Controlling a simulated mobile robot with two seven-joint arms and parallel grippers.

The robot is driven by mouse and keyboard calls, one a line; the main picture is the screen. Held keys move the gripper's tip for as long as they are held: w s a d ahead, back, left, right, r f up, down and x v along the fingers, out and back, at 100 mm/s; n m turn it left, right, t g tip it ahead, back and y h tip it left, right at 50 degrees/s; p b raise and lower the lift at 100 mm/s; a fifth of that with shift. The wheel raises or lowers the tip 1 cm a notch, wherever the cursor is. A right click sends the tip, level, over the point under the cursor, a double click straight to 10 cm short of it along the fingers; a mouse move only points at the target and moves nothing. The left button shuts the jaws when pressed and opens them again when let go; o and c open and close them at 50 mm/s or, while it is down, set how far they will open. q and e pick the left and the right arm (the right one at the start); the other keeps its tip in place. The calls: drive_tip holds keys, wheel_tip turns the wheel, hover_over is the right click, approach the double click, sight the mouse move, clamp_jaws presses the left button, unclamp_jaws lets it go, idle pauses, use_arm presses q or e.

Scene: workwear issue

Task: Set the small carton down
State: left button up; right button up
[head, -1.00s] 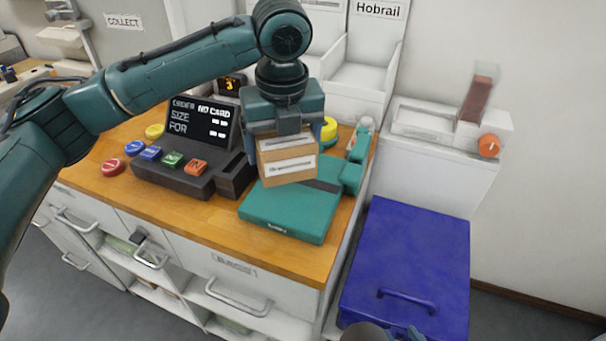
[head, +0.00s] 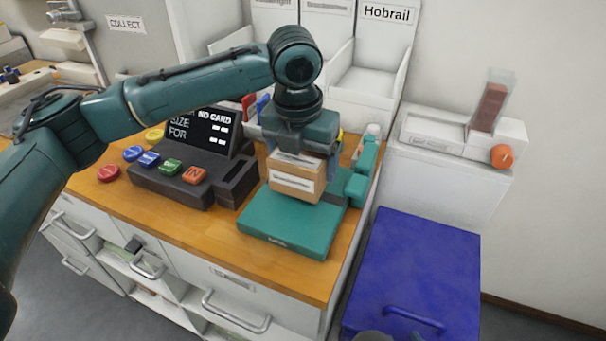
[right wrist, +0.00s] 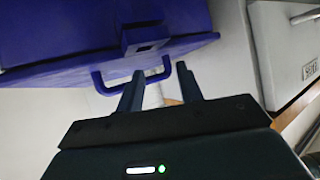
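The small carton (head: 296,184) is a brown box with a white label on its front. In the head view my left gripper (head: 300,158) is shut on it from above. The carton is upright over the flat teal plate (head: 288,232) on the wooden counter. I cannot tell whether its underside touches the plate. The gripper hides its top and part of the plate behind it. My right gripper (right wrist: 160,76) is open and empty in the right wrist view, its fingertips close to the handle (right wrist: 110,82) of a blue box.
A dark terminal (head: 190,150) with coloured buttons stands left of the plate. Teal blocks (head: 360,170) rise at the plate's right edge. The blue box (head: 415,265) stands right of the counter. A white unit with an orange knob (head: 502,156) is behind it. The counter's front strip is clear.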

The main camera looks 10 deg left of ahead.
use_arm(q)
wheel_tip(320, 180, down, 3)
drive_tip(key=shift+f, duration=0.2)
use_arm(e)
drive_tip(key=shift+w, duration=0.15)
drive_tip(key=shift+r, duration=0.1)
use_arm(q)
drive_tip(key=o, duration=1)
drive_tip(key=shift+f, duration=0.1)
drive_tip(key=shift+o, duration=0.2)
use_arm(e)
drive_tip(key=shift+d+f, duration=0.1)
drive_tip(key=shift+f, duration=0.1)
use_arm(q)
drive_tip(key=r, duration=0.4)
drive_tip(key=s+r, duration=0.1)
drive_tip(key=r, duration=0.7)
drive_tip(key=shift+s+a+p, duration=0.2)
drive_tip(key=shift+s+p, duration=0.1)
drive_tip(key=shift+s, duration=0.1)
use_arm(e)
drive_tip(key=shift+r, duration=0.3)
